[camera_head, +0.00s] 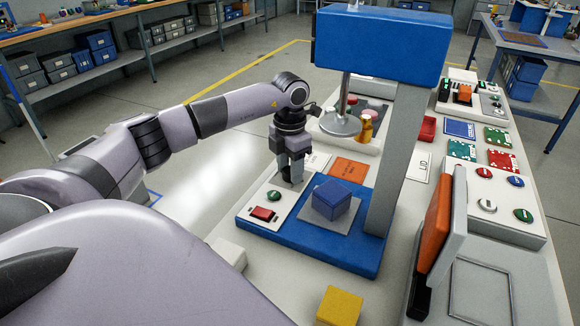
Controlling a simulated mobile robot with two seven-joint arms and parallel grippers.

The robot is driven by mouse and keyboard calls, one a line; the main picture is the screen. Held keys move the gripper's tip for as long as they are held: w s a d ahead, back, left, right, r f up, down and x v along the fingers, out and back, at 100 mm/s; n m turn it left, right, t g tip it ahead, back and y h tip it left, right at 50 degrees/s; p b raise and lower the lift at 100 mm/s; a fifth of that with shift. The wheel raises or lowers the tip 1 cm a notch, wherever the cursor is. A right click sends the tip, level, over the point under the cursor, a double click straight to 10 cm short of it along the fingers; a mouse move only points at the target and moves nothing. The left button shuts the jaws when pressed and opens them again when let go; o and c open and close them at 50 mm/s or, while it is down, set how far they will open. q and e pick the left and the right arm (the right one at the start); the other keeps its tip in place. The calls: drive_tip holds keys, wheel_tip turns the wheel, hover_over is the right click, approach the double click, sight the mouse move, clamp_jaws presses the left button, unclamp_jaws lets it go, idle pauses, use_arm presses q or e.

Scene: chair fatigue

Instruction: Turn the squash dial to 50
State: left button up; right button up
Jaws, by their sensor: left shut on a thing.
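The squash machine has a blue base (320,247), a grey post (395,160), a blue head (383,45) and a round metal press plate (340,124). A blue cube (332,197) sits on the grey pad below the plate. The white control panel (272,190) on the left of the base carries a red switch (263,214) and a green button (274,196). My left gripper (290,178) points down at the panel's far end, shut on the squash dial, which its fingers mostly hide. The dial's reading cannot be seen. My right gripper is not in view.
A yellow cube (339,306) lies at the table's near edge. An orange panel (435,218) stands right of the machine. A panel with several buttons (500,205), an orange card (348,169) and a gold figure-like piece (365,126) are also on the table.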

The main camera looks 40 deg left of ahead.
use_arm(q)
drive_tip(key=shift+r, duration=0.1)
drive_tip(key=o, duration=1.1)
drive_tip(key=shift+c, duration=0.2)
drive_tip(key=shift+r+b, duration=0.35)
drive_tip(key=shift+r, duration=3.25)
